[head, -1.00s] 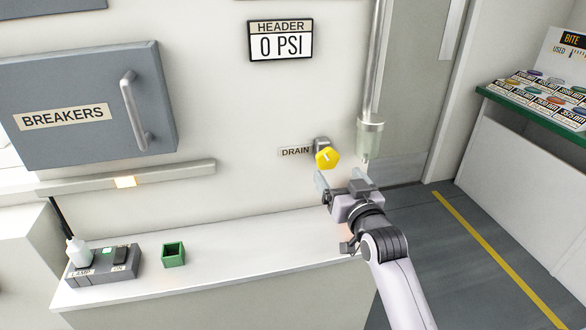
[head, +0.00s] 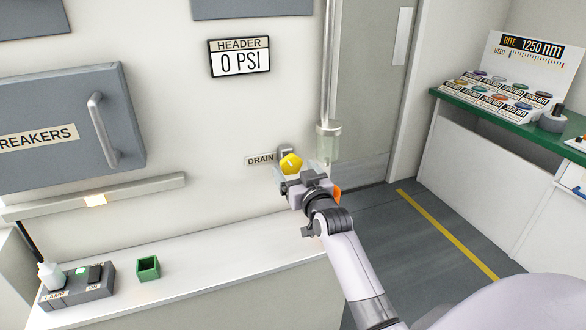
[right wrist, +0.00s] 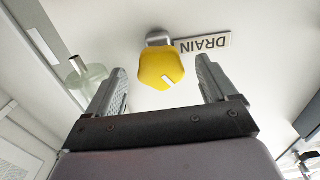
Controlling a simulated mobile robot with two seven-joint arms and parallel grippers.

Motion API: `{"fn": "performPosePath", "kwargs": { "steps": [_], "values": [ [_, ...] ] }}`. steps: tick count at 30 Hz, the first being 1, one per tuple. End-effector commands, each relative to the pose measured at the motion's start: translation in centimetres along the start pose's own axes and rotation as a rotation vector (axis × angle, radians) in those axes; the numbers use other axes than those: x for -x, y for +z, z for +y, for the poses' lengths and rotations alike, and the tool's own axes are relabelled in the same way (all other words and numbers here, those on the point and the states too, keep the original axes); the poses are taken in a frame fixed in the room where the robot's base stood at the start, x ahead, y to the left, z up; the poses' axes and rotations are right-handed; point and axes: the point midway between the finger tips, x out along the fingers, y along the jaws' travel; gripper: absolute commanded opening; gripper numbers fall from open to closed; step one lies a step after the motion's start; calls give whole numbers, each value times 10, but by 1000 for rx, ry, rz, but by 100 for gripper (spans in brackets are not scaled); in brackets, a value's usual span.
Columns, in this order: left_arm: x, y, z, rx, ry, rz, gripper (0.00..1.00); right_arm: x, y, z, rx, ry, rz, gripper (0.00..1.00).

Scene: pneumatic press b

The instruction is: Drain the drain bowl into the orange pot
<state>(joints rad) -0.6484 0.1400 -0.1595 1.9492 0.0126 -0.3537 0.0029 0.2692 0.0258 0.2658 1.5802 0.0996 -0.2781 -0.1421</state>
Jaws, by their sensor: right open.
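The drain bowl (head: 328,145) is a pale translucent cup at the lower end of a vertical pipe; it also shows in the right wrist view (right wrist: 90,76). To its left is a yellow drain knob (head: 291,163) beside the DRAIN label (head: 260,160). My right gripper (head: 297,170) is open at the knob. In the right wrist view the knob (right wrist: 161,66) sits between the spread fingers, with gaps on both sides. An orange piece, probably the orange pot (head: 337,191), shows behind my right wrist, mostly hidden. My left gripper is out of view.
The header gauge (head: 239,57) reads 0 PSI. A white counter (head: 210,243) holds a green box (head: 148,268) and a lamp unit (head: 78,286) with a white bottle (head: 50,275). A green-topped bench stands right; the floor before it is clear.

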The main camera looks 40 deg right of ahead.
Motion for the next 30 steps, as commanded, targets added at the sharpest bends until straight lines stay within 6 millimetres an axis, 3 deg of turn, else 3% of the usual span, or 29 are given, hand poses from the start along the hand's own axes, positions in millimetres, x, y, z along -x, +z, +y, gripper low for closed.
{"fn": "performPosePath", "kwargs": {
  "steps": [6, 17, 22, 30],
  "values": [
    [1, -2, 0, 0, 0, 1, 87, -14, 0, 0, -1, -1, -1, 86],
    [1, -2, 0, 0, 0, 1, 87, -16, 0, 0, 0, 0, 0, 86],
    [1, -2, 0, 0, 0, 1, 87, -16, 0, 0, 0, 0, 0, 31],
    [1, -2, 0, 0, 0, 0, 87, -16, 0, 0, -19, 0, 0, 31]
  ]
}}
